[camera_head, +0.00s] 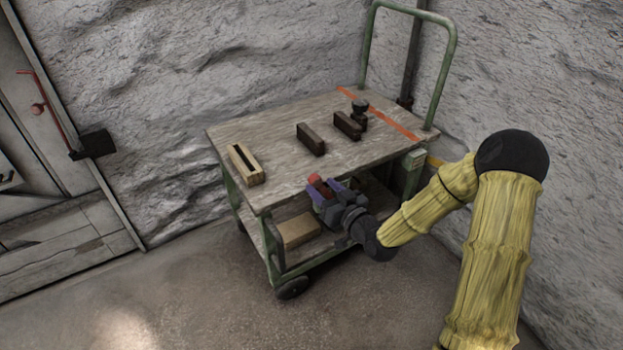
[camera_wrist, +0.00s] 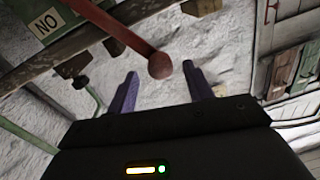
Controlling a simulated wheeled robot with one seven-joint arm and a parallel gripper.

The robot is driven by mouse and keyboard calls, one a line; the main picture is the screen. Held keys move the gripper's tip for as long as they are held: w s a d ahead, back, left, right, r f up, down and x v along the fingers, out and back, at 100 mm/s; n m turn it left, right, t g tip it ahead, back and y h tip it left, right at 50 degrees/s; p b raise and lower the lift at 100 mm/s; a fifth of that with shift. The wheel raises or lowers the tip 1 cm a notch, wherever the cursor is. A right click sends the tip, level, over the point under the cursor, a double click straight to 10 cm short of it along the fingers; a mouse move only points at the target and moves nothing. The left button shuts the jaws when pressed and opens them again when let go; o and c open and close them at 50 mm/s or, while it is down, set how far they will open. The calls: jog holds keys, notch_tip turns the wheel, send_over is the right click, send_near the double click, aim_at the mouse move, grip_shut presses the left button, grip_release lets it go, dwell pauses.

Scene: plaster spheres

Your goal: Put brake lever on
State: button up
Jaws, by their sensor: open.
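The brake lever, a red bar with a round red knob (camera_wrist: 160,66), comes down from the upper left in the wrist view. In the head view its red end (camera_head: 314,179) shows at the front edge of the cart's top. My gripper (camera_head: 324,187) is open, its purple fingers at the front of the cart. In the wrist view the knob appears between the two fingertips (camera_wrist: 160,72). I cannot tell whether they touch it. The lever's mount is out of the wrist view and hidden in the head view.
The green-framed cart (camera_head: 275,130) carries a pale slotted block (camera_head: 246,163), two dark blocks (camera_head: 311,139) (camera_head: 347,125) and a dark knobbed object (camera_head: 360,112). A wooden box (camera_head: 297,231) is on its lower shelf. Rough walls stand behind. Floor at left is clear.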

aim_at(311, 177)
jog(key=b+x, duration=0.1)
jog(key=x, duration=0.5)
grip_shut()
